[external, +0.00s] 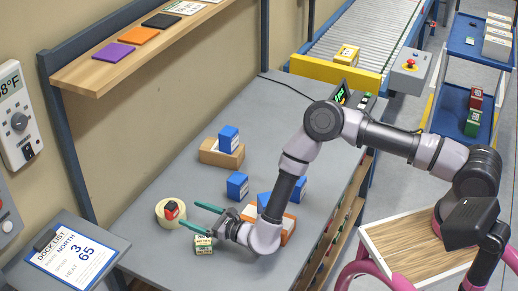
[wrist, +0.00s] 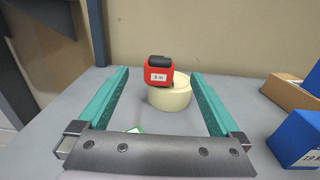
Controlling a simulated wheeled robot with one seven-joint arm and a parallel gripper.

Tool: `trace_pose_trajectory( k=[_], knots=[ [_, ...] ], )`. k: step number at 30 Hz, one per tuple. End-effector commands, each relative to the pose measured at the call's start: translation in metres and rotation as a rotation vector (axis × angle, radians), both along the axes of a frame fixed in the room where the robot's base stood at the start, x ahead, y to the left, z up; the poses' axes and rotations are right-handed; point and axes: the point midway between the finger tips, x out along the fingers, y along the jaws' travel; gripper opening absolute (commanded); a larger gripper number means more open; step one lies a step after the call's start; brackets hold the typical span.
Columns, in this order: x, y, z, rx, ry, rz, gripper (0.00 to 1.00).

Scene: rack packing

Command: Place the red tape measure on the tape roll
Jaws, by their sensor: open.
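The red tape measure (external: 171,209) with a black top and a white label rests on the cream tape roll (external: 161,219) at the left front of the grey table. In the wrist view the tape measure (wrist: 159,72) sits on the upper left part of the roll (wrist: 172,97), seemingly a little tilted. My gripper (external: 202,216) is open and empty, with its two teal fingers to the right of the roll. In the wrist view, the fingers of my gripper (wrist: 160,78) stand either side of the tape measure and roll, apart from both.
A small green and white box (external: 204,245) stands close below my gripper. Blue boxes (external: 237,186) and a cardboard box (external: 222,153) stand farther back; an orange box (external: 288,230) is beside my arm. The wall shelf (external: 110,73) overhangs the table's left side.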

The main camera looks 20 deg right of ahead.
Motion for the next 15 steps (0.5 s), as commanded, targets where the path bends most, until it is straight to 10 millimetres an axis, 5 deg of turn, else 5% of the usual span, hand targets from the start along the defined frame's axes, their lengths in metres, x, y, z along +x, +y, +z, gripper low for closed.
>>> trace_pose_trajectory(
  k=[6, 15],
  knots=[
    [-0.019, -0.017, 0.001, 0.001, 0.0, 0.001, 1.0],
    [-0.021, -0.021, 0.001, 0.002, -0.001, 0.001, 1.0]
  ],
)
